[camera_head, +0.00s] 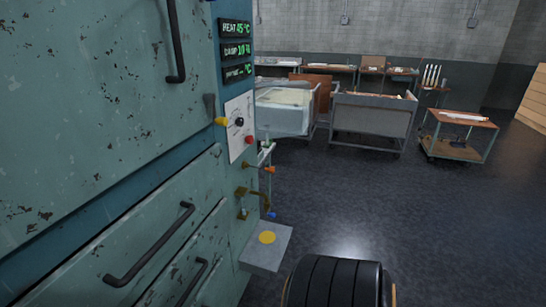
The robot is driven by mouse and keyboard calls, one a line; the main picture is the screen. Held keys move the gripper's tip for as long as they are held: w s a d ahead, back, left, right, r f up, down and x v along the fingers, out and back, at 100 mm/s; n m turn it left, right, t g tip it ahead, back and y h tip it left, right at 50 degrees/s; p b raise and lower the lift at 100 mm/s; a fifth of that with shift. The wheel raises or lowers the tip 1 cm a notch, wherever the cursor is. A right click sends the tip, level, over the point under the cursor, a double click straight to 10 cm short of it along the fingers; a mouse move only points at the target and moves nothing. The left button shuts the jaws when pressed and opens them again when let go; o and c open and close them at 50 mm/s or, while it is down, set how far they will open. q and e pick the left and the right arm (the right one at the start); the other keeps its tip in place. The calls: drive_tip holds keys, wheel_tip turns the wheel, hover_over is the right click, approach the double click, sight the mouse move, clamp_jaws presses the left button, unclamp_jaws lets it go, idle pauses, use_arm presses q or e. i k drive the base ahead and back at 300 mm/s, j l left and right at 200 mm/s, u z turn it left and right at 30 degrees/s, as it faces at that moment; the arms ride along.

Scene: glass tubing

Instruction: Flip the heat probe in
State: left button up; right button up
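A large green-blue cabinet (110,100) with chipped paint fills the left side. On its right edge, green-lit displays read HEAT 45 °C and DROP 10 %; the lowest display (237,71) shows blanks before °C. Below the control panel, small brass fittings stick out: one with an orange end (269,169), and a bent one with a blue end (271,215). I cannot tell for sure which of these is the heat probe. Neither of my grippers is in view.
A white control panel (238,128) has a yellow-handled dial and a red button. A grey shelf (272,255) with a yellow disc juts out low. A black ribbed cylinder stands at the bottom middle. Carts (462,124) and bins (372,118) stand behind; floor at right is clear.

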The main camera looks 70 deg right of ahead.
sight(271, 169)
drive_tip(key=z, duration=2.15)
